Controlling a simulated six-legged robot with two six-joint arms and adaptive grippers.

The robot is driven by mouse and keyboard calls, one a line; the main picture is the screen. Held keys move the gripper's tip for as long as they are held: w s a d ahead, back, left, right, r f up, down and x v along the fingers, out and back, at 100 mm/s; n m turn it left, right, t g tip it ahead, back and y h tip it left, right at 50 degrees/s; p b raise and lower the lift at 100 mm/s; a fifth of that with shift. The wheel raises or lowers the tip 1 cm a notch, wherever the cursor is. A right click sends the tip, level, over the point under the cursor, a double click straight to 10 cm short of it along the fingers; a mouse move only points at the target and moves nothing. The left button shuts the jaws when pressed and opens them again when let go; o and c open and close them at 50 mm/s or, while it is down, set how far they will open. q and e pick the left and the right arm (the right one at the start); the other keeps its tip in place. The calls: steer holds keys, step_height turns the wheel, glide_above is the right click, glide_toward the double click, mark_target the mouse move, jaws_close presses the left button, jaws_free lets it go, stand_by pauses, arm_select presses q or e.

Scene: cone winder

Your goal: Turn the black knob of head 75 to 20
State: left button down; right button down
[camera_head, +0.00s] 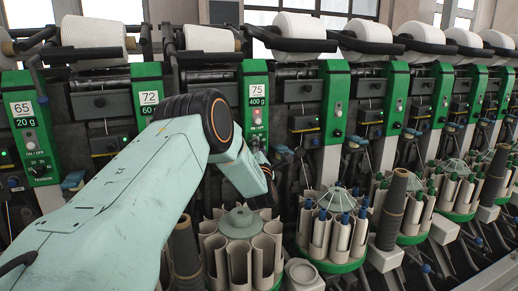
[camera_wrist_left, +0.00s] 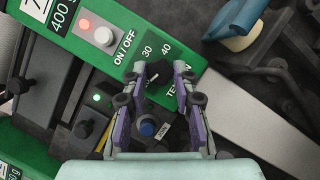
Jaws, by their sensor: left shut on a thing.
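The green panel of head 75 (camera_head: 256,110) stands behind my left arm in the head view; its label reads 75 and 400 g. In the left wrist view, the same panel (camera_wrist_left: 110,18) shows a red light, a white button and ON/OFF lettering. The black knob (camera_wrist_left: 157,73) sits between the fingertips of my left gripper (camera_wrist_left: 159,78), which is shut on it. The dial numbers 30 and 40 show beside it; the other numbers and the knob's pointer cannot be made out. In the head view the left gripper (camera_head: 268,184) is mostly hidden by its arm. My right gripper is out of view.
A blue-tipped lever (camera_wrist_left: 238,25) stands at upper right. A round holder with cream tubes (camera_head: 240,245) is below the arm in the head view. Neighbouring heads flank it closely.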

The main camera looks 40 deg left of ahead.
arm_select(q)
steer(key=shift+s, duration=0.1)
steer(key=m+h+p, duration=0.1)
steer(key=m+p, duration=0.1)
steer(key=m, duration=0.1)
steer(key=m+g+h+p, duration=0.1)
steer(key=m+p, duration=0.1)
steer(key=m, duration=0.1)
steer(key=r+m+g+p, duration=0.1)
steer(key=m+p, duration=0.1)
steer(key=m, duration=0.1)
steer(key=shift+a+h, duration=0.1)
steer(key=shift+h, duration=0.3)
steer(key=shift+m, duration=0.3)
steer(key=c, duration=1.1)
jaws_free()
steer(key=shift+f, duration=0.1)
steer(key=shift+o, duration=0.2)
steer(key=v, duration=1.2)
steer(key=shift+r, duration=0.2)
